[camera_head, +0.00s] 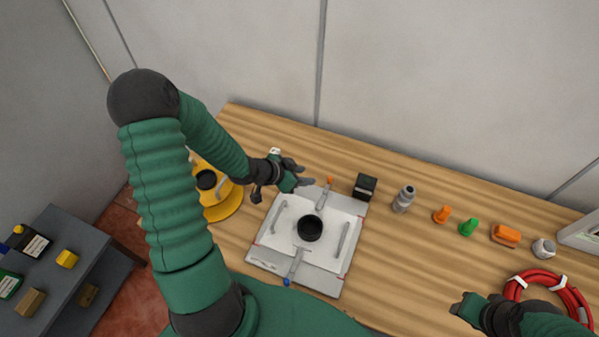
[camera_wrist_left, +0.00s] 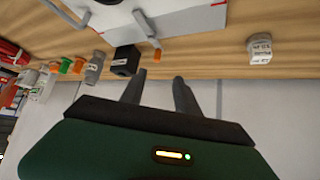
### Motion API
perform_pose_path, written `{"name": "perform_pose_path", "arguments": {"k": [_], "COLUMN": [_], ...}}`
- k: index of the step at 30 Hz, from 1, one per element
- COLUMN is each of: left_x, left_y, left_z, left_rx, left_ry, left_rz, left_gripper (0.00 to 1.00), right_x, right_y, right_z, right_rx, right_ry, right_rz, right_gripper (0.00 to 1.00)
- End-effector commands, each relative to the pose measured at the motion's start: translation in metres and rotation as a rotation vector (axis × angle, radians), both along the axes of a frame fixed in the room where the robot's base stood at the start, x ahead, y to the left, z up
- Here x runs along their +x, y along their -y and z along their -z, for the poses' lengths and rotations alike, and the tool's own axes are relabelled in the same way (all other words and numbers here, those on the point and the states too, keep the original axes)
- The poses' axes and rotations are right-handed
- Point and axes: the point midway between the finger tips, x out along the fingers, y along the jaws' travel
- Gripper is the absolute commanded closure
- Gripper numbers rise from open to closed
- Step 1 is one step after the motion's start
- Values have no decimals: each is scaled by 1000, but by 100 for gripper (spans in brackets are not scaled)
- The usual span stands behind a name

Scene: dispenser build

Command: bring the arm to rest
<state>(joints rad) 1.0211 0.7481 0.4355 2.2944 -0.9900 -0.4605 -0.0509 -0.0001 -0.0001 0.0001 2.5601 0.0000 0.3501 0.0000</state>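My left arm (camera_head: 165,200) arches in from the left in the head view. Its gripper (camera_head: 302,182) is over the back edge of a white and grey fixture plate (camera_head: 265,255). In the left wrist view the two fingers (camera_wrist_left: 160,88) stand apart with nothing between them, so the left gripper is open and empty. My right gripper (camera_head: 466,306) is at the lower right of the head view, close to a red coil. Its fingers are too small to tell whether they are open.
A black round part (camera_head: 310,228) sits mid-plate. A yellow piece (camera_head: 222,205) is left. A black block (camera_head: 365,186), grey bottle (camera_head: 404,199), several small orange and green parts, and a red coil (camera_head: 518,288) lie right. A labelled white cylinder (camera_wrist_left: 260,50) stands apart at the back.

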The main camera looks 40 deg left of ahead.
Motion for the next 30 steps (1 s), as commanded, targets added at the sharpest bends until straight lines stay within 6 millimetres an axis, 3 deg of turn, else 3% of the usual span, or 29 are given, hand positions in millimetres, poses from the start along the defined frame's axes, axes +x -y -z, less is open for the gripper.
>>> {"name": "perform_pose_path", "arguments": {"k": [5, 20, 26, 30], "left_x": [-12, -14, -29, -55], "left_y": [-4, -4, 11, 34], "left_z": [-14, -14, -17, -42], "left_rx": [0, 6, 132, 214], "left_ry": [0, -10, -194, -345], "left_rz": [0, 0, -49, -155], "left_gripper": [62, 62, 62, 62], "right_x": [0, 0, 0, 0], "right_y": [0, 0, 0, 0], "right_z": [-6, -5, -3, -1], "right_rx": [0, 0, 0, 0], "right_ry": [0, 0, 0, 0], "right_rz": [0, 0, 0, 0], "right_gripper": [62, 62, 62, 62]}}
